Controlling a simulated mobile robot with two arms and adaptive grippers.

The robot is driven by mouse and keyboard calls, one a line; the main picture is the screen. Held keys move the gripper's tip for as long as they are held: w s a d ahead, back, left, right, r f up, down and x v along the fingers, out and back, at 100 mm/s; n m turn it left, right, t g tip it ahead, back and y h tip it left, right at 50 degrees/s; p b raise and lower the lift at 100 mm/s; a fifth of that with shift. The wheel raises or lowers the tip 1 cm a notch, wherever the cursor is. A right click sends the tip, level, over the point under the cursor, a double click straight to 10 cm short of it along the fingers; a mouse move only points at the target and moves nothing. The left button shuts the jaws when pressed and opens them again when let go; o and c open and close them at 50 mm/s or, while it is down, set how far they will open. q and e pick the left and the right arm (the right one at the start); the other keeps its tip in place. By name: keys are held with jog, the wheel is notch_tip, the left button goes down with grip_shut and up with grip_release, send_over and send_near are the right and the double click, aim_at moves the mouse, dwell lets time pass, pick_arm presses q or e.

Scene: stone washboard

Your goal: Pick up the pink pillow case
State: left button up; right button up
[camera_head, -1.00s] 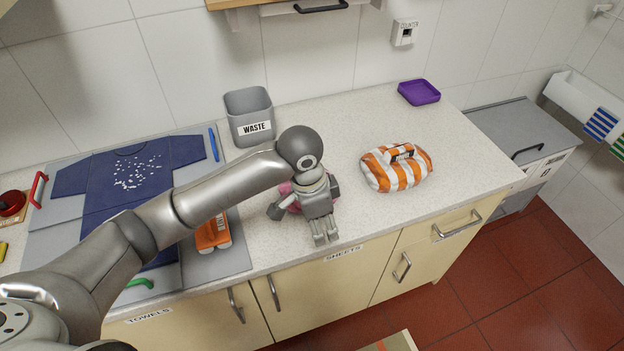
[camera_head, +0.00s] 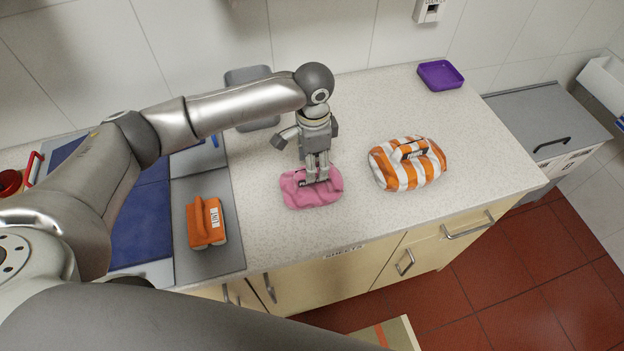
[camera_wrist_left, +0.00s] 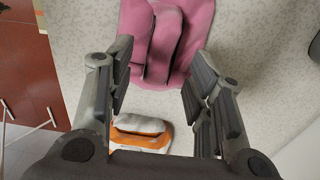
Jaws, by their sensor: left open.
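In the left wrist view, the pink pillow case (camera_wrist_left: 170,35) lies ahead of the fingers. There the left gripper (camera_wrist_left: 157,85) is open, its fingers apart with nothing between the tips. The head view does not show clearly whether the fingertips touch the cloth. My right gripper is not in view.
An orange-and-white striped bundle (camera_head: 408,163) lies to the right. An orange brush-like item (camera_head: 206,222) sits left on a grey board. A purple tray (camera_head: 440,75) stands at the back right. Counter space around the pillow case is clear.

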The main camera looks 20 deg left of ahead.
aim_at(298, 194)
pick_arm(q)
notch_tip(298, 194, down, 3)
jog(key=shift+a+f+p, duration=0.15)
jog(key=shift+f+p, duration=0.05)
jog(key=shift+p, duration=0.7)
jog(key=shift+s+f, duration=0.1)
jog(key=shift+f, duration=0.55)
jog(key=shift+c, duration=2.2)
jog(key=c, duration=0.5)
grip_shut()
jog(key=shift+r, duration=0.2)
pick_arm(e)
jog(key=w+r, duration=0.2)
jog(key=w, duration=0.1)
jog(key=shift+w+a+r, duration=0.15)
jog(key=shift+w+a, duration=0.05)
